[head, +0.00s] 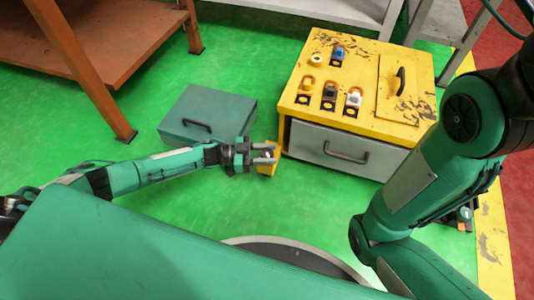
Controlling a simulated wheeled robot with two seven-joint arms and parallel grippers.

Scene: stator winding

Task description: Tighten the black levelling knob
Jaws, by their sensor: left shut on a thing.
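My left gripper (266,156) reaches in from the left, low in front of the front left corner of the yellow cabinet (300,98). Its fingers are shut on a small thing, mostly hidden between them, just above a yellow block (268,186). I cannot make out the black levelling knob for certain; the fingers may cover it.
A green-grey box (205,108) with a handle lies left of the cabinet. The cabinet has a grey drawer (318,150), and several small coloured parts stand on its top. An orange-brown rack (130,50) stands at upper left.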

